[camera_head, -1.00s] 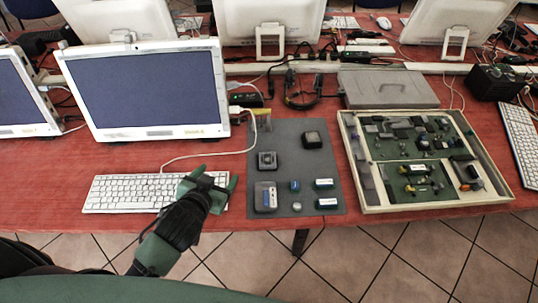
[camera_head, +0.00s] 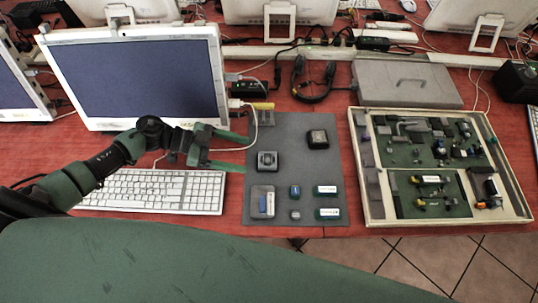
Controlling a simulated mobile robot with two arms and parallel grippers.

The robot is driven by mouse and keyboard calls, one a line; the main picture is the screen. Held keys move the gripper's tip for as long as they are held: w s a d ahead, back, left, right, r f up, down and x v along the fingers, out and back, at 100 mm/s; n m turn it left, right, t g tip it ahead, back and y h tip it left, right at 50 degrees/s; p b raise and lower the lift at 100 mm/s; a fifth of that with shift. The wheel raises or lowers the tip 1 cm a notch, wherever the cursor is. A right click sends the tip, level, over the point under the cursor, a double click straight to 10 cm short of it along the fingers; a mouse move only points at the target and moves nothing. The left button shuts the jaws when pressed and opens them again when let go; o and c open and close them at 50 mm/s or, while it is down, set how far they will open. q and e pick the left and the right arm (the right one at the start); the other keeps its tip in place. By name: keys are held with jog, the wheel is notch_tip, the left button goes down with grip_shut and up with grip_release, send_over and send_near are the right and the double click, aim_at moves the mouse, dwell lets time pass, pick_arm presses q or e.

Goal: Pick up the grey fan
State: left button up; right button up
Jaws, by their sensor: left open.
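The grey fan (camera_head: 267,161) is a small square block with a round centre, lying on the left part of the dark grey mat (camera_head: 298,165). My left gripper (camera_head: 244,152) reaches in from the left, above the keyboard's right end. Its two green fingers are spread apart and point right, towards the fan. The fingertips are close to the fan's left side, with nothing between them. I cannot tell their height above the mat. My right gripper is not in view.
A black square part (camera_head: 318,138) and several small parts also lie on the mat. A white keyboard (camera_head: 150,190) and monitor (camera_head: 135,80) are at left. An open cream tray of electronic parts (camera_head: 362,190) stands at right, with a grey case (camera_head: 408,88) behind it.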

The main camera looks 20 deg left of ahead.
aim_at(266, 159)
pick_arm(q)
jog(key=p+x, duration=0.1)
jog(key=x, duration=0.6)
jog(key=shift+d+r, duration=0.15)
jog(key=shift+d, duration=0.1)
jog(key=c, duration=1.2)
